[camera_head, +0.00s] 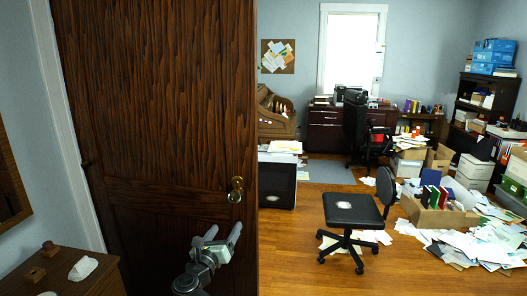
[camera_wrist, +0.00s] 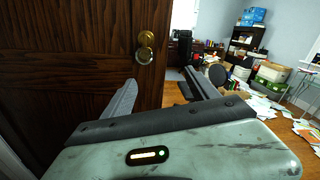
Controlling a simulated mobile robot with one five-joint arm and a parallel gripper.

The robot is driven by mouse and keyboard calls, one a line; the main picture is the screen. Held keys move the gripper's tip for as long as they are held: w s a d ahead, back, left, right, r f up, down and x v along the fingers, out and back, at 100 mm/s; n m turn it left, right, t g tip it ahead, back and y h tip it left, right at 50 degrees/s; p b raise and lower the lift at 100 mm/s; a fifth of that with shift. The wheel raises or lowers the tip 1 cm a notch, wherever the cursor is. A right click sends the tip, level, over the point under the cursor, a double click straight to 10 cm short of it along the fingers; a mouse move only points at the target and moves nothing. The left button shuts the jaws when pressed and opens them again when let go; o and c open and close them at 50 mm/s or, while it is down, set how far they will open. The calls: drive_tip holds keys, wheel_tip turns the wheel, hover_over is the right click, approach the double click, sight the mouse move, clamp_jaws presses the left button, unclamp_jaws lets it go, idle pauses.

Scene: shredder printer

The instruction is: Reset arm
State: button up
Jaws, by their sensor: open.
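My gripper (camera_head: 222,239) is raised in front of the dark wooden door, near its free edge and a little below the brass knob (camera_head: 236,190). Its two fingers are apart, with nothing between them. In the wrist view my gripper (camera_wrist: 160,92) points toward the door edge and the room beyond. The knob also shows there (camera_wrist: 145,55), above the left finger and not held. The door (camera_head: 160,120) stands open, with the room visible to its right.
A small wooden cabinet (camera_head: 75,280) stands at the lower left with small items on top. Beyond the door are a black office chair (camera_head: 352,210), a shredder-like black box (camera_head: 277,180), cardboard boxes (camera_head: 436,215) and scattered papers (camera_head: 480,245). The wooden floor (camera_head: 290,265) just right of the door is clear.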

drive_tip(key=w+d+r+n+t+y+p, duration=0.15)
drive_tip(key=w+d+r+n, duration=0.35)
drive_tip(key=d, duration=0.6)
drive_tip(key=w+d+r+n+t+y+p, duration=0.1)
drive_tip(key=w+d+r+n+y+p, duration=0.15)
drive_tip(key=w+d+n, duration=0.6)
drive_tip(key=s+d+f+n+g+y+p, duration=0.1)
drive_tip(key=s+d+f+n+g+y, duration=0.1)
drive_tip(key=s+f+n+g, duration=0.45)
drive_tip(key=s+d+f+n+g+y+p, duration=0.1)
drive_tip(key=s+d+f+n+g+y, duration=0.2)
drive_tip(key=f+n, duration=0.65)
drive_tip(key=s+d+f+n+g+h, duration=0.2)
drive_tip(key=s+f+g, duration=0.3)
drive_tip(key=s, duration=0.3)
drive_tip(key=s+d+f+n+g+h, duration=0.2)
drive_tip(key=s+f+n+g, duration=0.1)
drive_tip(key=s, duration=0.6)
drive_tip(key=shift+d+f+n+g+h, duration=0.35)
drive_tip(key=shift+f+g, duration=0.55)
drive_tip(key=shift+g, duration=0.3)
